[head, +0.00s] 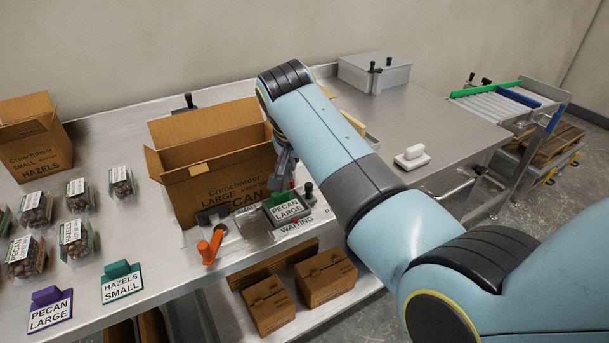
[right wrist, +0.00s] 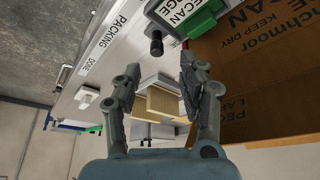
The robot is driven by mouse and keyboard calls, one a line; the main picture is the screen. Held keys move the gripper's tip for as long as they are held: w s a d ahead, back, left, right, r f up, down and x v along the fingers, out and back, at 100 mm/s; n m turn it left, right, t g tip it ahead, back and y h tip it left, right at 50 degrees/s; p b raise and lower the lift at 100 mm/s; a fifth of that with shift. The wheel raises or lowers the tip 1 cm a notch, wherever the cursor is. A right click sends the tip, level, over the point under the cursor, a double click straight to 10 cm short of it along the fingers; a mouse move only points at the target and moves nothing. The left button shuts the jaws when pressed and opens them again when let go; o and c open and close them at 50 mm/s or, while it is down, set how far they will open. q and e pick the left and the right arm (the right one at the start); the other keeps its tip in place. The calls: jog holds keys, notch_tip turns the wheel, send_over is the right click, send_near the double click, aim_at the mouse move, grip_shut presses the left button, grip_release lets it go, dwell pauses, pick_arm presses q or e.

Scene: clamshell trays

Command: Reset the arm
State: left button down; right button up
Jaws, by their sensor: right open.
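My right arm reaches in from the right in the head view, and its gripper (head: 283,170) hangs by the right side of the open Crunchmoor large pecan box (head: 200,188). It is just above and behind the PECAN LARGE sign (head: 287,208). In the right wrist view the gripper (right wrist: 160,66) has its two fingers apart with nothing held. The sign (right wrist: 187,15) and box (right wrist: 270,85) are close by there. Several clear clamshell trays of nuts (head: 122,184) stand at the left of the bench. My left gripper is not in view.
A HAZELS SMALL card (head: 121,283) and a purple PECAN LARGE card (head: 48,310) lie at the front left. An orange-handled tool (head: 210,247) lies before the box. A small hazels box (head: 33,140) stands far left. The steel bench (head: 450,130) has free room at right.

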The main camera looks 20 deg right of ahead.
dwell(0.4)
jog(key=s+d+f+n+y, duration=0.1)
jog(key=s+d+n, duration=0.2)
jog(key=s, duration=0.8)
jog(key=s+d+n, duration=0.2)
jog(key=s+d, duration=0.1)
jog(key=s, duration=0.8)
jog(key=s+a+r+n+y, duration=0.1)
jog(key=s+r+n, duration=0.3)
jog(key=s, duration=0.6)
notch_tip(320, 180, down, 32)
jog(key=s+d+f+g+b, duration=0.1)
jog(key=s+d+b, duration=0.1)
jog(key=b, duration=0.5)
jog(key=s+d+f+g+b, duration=0.1)
jog(key=s+f+b, duration=0.5)
jog(key=s+f, duration=1.2)
notch_tip(320, 180, down, 4)
jog(key=shift+s+d+f+m, duration=0.15)
jog(key=shift+s+m, duration=0.15)
